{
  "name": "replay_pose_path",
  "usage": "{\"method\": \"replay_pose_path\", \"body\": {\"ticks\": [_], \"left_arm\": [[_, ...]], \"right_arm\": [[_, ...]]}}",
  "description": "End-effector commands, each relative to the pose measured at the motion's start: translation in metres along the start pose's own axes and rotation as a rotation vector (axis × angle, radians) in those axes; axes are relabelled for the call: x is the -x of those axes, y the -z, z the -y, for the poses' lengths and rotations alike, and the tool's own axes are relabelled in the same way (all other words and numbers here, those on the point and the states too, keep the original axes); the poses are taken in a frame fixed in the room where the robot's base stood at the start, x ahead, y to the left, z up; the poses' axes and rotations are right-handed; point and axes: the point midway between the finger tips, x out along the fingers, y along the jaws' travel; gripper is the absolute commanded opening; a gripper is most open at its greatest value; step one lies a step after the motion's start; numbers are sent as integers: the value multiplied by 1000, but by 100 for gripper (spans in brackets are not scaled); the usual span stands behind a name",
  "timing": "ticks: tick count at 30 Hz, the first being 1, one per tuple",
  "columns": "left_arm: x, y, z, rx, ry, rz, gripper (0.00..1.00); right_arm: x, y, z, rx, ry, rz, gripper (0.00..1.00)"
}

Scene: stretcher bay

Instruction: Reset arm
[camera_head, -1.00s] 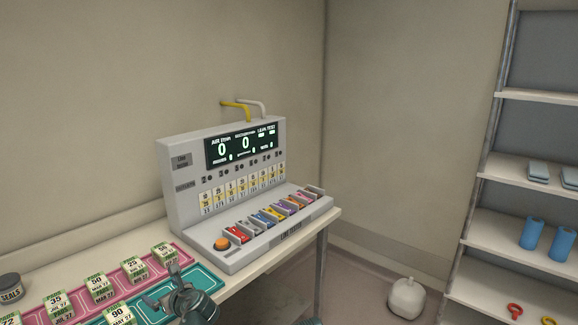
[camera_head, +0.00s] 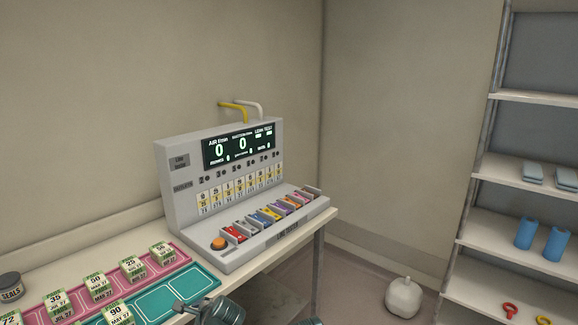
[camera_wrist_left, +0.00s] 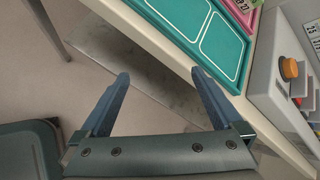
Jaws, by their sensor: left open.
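My left gripper (camera_wrist_left: 158,100) is open and empty in the left wrist view, its two blue fingers spread apart above the floor beside the table's front edge. In the head view only part of the left gripper (camera_head: 193,306) shows, at the bottom, in front of the teal tray (camera_head: 206,276). The teal tray also shows in the left wrist view (camera_wrist_left: 222,50), just beyond the fingers. No object is between the fingers. My right gripper is not seen clearly in any view.
A grey tester console (camera_head: 212,262) with an orange button (camera_head: 218,243) stands on the table. A pink tray (camera_head: 178,257) holds several small labelled boxes. A dark jar (camera_head: 10,287) is at left. Shelves (camera_head: 520,182) stand at right; a white jug (camera_head: 404,297) is on the floor.

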Motion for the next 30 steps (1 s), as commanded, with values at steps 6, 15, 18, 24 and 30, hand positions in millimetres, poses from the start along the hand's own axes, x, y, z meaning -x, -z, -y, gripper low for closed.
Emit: {"method": "replay_pose_path", "body": {"ticks": [6, 15, 18, 24, 30], "left_arm": [[51, 74, -54, 501, -266, -159, 100], [129, 144, -122, 979, -682, -143, 100], [144, 152, -133, 1043, -753, -116, 100], [152, 157, -140, 1085, -796, -95, 100], [151, 157, -139, 1084, -794, -95, 100]], "right_arm": [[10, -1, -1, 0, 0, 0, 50], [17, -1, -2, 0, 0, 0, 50], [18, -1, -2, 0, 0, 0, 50], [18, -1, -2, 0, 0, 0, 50], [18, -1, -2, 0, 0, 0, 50]]}}
